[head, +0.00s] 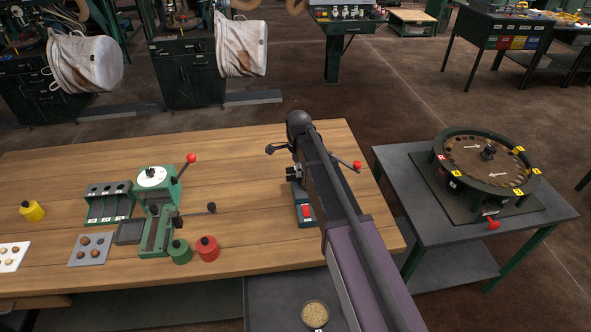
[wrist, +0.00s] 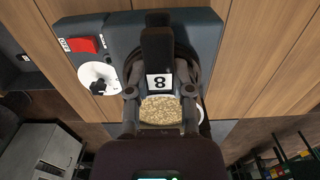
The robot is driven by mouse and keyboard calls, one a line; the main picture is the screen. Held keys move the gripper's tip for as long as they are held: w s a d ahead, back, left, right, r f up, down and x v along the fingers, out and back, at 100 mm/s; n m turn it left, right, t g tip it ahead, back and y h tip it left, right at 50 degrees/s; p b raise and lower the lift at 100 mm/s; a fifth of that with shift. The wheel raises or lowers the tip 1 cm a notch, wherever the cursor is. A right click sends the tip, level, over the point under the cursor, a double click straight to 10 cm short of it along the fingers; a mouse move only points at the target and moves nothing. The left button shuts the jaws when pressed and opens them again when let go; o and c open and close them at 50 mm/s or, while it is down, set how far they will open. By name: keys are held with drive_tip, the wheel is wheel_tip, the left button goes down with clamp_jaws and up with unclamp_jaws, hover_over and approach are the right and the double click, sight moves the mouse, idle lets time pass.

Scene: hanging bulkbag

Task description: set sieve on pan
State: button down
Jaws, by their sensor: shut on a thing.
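My gripper (wrist: 160,92) is shut on a dark sieve with a white label reading 8 (wrist: 160,82). Tan grains (wrist: 163,110) show between and below the fingers in the wrist view. A dark round rim (wrist: 188,62) shows behind the held part, over a grey device (wrist: 203,32); I cannot tell whether it is the pan or whether they touch. In the head view the gripper is mostly hidden by my arm above that device (head: 304,210). A round dish of tan grains (head: 315,314) stands on a low grey surface at the bottom; I cannot tell if it is the pan.
The device has a red switch (wrist: 82,44) and a white dial (wrist: 98,78). On the wooden table (head: 240,150) stand a green press (head: 158,215), red (head: 207,248) and green pots (head: 180,251). A round turntable (head: 487,163) stands on the right table. The table's middle is clear.

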drive_tip(key=shift+f+b, duration=0.6)
drive_tip(key=shift+b, duration=0.05)
idle(0.5)
drive_tip(key=c, duration=0.8)
unclamp_jaws()
drive_tip(key=shift+r, duration=0.2)
drive_tip(key=shift+r+p, duration=5.4)
drive_tip(key=shift+p, duration=0.2)
drive_tip(key=shift+d, duration=0.1)
drive_tip(key=s+d+n, duration=0.5)
drive_tip(key=s+d, duration=0.1)
drive_tip(key=s, duration=0.1)
drive_tip(key=s+d+n, duration=0.5)
drive_tip(key=s+d, duration=0.2)
drive_tip(key=s+d+n, duration=0.5)
drive_tip(key=s+d, duration=0.2)
drive_tip(key=shift+s+f+n, duration=0.15)
drive_tip(key=shift+s+n, duration=0.15)
drive_tip(key=shift+n, duration=0.1)
